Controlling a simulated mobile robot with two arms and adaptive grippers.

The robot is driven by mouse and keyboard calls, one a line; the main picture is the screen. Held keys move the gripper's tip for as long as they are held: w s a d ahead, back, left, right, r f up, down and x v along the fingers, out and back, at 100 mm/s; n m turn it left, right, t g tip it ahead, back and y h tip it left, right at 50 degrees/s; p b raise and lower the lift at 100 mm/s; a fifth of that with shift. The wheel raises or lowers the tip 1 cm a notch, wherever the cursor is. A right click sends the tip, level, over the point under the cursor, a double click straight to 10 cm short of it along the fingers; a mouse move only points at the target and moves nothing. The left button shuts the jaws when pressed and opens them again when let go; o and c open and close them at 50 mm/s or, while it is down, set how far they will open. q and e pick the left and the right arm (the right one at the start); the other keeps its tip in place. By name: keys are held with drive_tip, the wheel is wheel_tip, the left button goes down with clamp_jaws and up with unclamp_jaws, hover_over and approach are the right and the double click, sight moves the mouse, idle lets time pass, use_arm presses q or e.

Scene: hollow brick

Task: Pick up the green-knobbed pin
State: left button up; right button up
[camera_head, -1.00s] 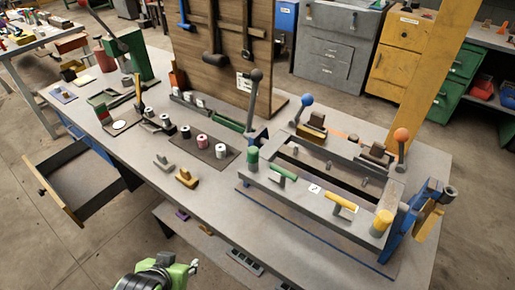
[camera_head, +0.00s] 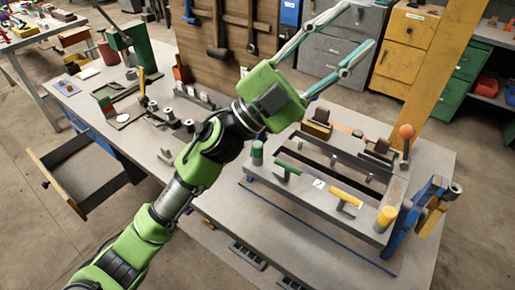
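A pin with an upright green cylindrical knob (camera_head: 257,152) stands at the left end of the grey frame fixture (camera_head: 318,196) on the workbench. Beside it on the fixture's front rail is a green T-handle (camera_head: 289,168). My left gripper (camera_head: 356,27) is raised beyond and above the fixture, its two long fingers spread apart with nothing between them. It is well apart from the green knob. My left arm reaches diagonally across the picture and hides part of the bench. My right gripper is not in view.
A yellow T-handle (camera_head: 346,196) and a yellow knob (camera_head: 386,217) are on the fixture's front rail. An orange-balled lever (camera_head: 406,134) stands at its right. A wooden tool board (camera_head: 228,40) rises behind. An open drawer (camera_head: 85,177) juts out at left.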

use_arm(q)
drive_tip(key=s+d+f+m+g+y, duration=0.65)
drive_tip(key=s+d+m+g, duration=0.3)
drive_tip(key=m+g, duration=0.3)
drive_tip(key=n+t+y+p, duration=0.25)
drive_tip(key=t+y, duration=0.45)
drive_tip(key=y, duration=1.1)
hover_over(257, 144)
drive_tip(key=shift+n, duration=0.4)
drive_tip(key=f, duration=1.4)
drive_tip(key=shift+s+d+b, duration=0.2)
drive_tip(key=shift+s+b, duration=0.1)
drive_tip(key=shift+b, duration=0.05)
drive_tip(key=f+p, duration=0.1)
drive_tip(key=f, duration=0.1)
drive_tip(key=f+p, duration=0.1)
drive_tip(key=w+f, duration=0.1)
drive_tip(key=f, duration=0.1)
drive_tip(key=shift+a+f+p, duration=0.2)
drive_tip(key=shift+f+p, duration=0.1)
drive_tip(key=shift+p, duration=0.1)
drive_tip(key=shift+s, duration=0.1)
clamp_jaws()
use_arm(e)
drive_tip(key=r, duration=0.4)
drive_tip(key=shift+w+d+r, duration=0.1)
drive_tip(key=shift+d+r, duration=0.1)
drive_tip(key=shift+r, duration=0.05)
